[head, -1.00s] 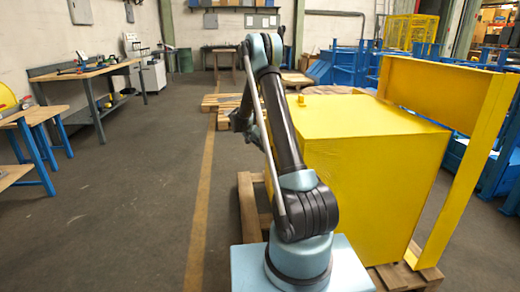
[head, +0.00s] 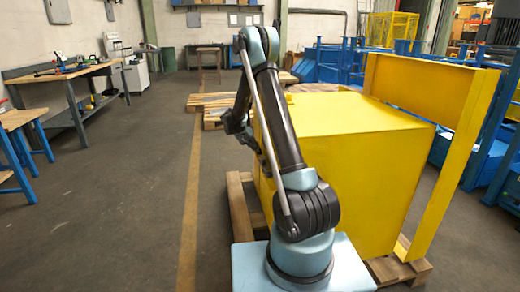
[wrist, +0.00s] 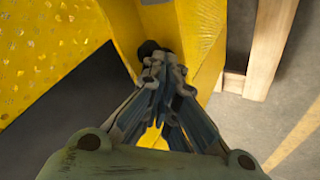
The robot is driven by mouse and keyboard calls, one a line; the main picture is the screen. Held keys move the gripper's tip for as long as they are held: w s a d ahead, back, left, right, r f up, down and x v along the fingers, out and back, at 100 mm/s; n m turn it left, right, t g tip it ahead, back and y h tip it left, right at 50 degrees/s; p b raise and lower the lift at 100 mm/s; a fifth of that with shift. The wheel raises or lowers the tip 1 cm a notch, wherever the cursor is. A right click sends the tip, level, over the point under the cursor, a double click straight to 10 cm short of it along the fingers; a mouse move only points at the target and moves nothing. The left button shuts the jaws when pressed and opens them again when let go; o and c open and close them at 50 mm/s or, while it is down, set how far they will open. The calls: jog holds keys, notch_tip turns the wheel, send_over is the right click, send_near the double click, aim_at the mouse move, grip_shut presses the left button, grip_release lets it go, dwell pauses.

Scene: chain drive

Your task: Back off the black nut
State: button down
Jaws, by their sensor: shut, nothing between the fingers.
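A dark round piece (wrist: 148,47), which looks like the black nut, shows just beyond my fingertips in the wrist view, against yellow metal. Its lower part is covered by the fingers. My gripper (wrist: 163,64) is shut with nothing between its fingers, and its tips are close to the dark piece. I cannot tell whether they touch it. In the head view my arm reaches along the left side of the yellow housing (head: 350,165), and I cannot make out the nut or the fingertips there.
The yellow housing stands on a wooden pallet (head: 238,205), with a yellow upright frame (head: 455,160) at its right. A workbench (head: 65,75) stands far left. Blue machinery (head: 335,62) is behind. The floor left of the housing is clear.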

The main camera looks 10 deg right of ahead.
jog(key=n, duration=0.1)
jog(key=n+t, duration=0.1)
jog(key=shift+s+d+n+y, duration=0.2)
jog(key=shift+s+n+y, duration=0.1)
jog(key=shift+s+y, duration=0.1)
jog(key=shift+d, duration=0.1)
dwell(0.4)
